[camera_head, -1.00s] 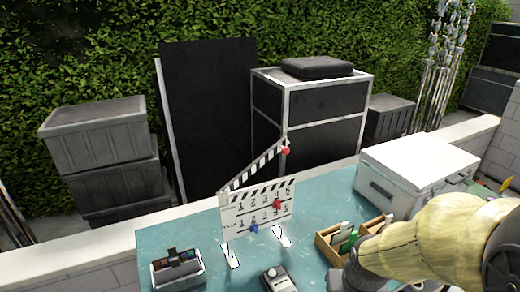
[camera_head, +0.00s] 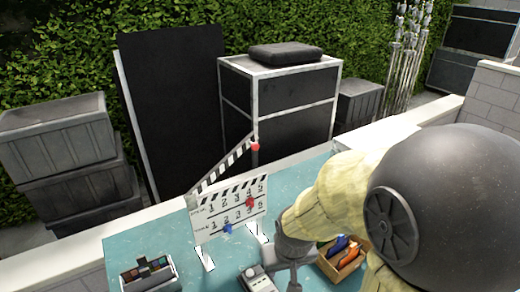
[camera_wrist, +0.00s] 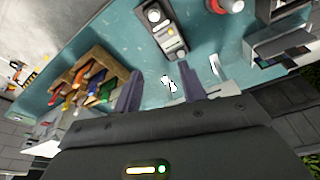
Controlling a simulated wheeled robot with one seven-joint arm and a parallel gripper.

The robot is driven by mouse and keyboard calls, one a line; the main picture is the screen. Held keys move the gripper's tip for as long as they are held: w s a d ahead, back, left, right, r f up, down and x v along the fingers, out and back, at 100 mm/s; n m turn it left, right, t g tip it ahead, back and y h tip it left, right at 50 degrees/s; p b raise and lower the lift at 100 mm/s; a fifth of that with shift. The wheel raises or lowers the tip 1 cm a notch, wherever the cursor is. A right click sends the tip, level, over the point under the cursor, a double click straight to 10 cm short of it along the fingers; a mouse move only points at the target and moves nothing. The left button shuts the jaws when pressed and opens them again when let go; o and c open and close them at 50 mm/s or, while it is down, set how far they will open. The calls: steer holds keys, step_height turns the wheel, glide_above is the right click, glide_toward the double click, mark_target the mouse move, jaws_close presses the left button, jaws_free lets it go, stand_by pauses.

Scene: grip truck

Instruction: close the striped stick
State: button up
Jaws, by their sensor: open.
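The clapperboard (camera_head: 228,208) stands upright on the teal table, a white board with printed numbers and small red and blue pieces on its face. Its striped stick (camera_head: 222,168) is raised, angled up to the right away from the board's top edge, with a red ball (camera_head: 255,147) near its upper end. My gripper (camera_head: 283,270) is low over the table, right of and in front of the board, apart from the stick. In the wrist view my gripper (camera_wrist: 161,88) shows two spread fingers with nothing held between them. The striped stick cannot be made out there.
A grey handheld device (camera_head: 257,280) lies near my gripper. A wooden divided box (camera_head: 345,262) with coloured items is to the right. A palette case (camera_head: 150,274) sits at the front left. The table (camera_head: 145,235) is clear left of the board.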

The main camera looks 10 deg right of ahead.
mark_target(258, 149)
steer(key=w+d+r+n+t, duration=0.1)
steer(key=w+d+r+t, duration=0.25)
steer(key=w, duration=0.35)
steer(key=w+d+r+t, duration=0.3)
steer(key=w+d+t, duration=0.2)
steer(key=w, duration=0.1)
step_height(258, 149, up, 9)
steer(key=s+n+t+y, duration=0.1)
steer(key=n+t+y, duration=0.3)
steer(key=y, duration=0.4)
steer(key=shift+s+d+t+b, duration=0.2)
steer(key=shift+s+t+b, duration=0.15)
steer(key=shift+s+b, duration=0.05)
steer(key=shift+w+a+r, duration=0.1)
steer(key=p+x, duration=0.2)
steer(key=x, duration=0.6)
steer(key=p+x, duration=0.2)
steer(key=x, duration=0.7)
steer(key=shift+a+r, duration=0.15)
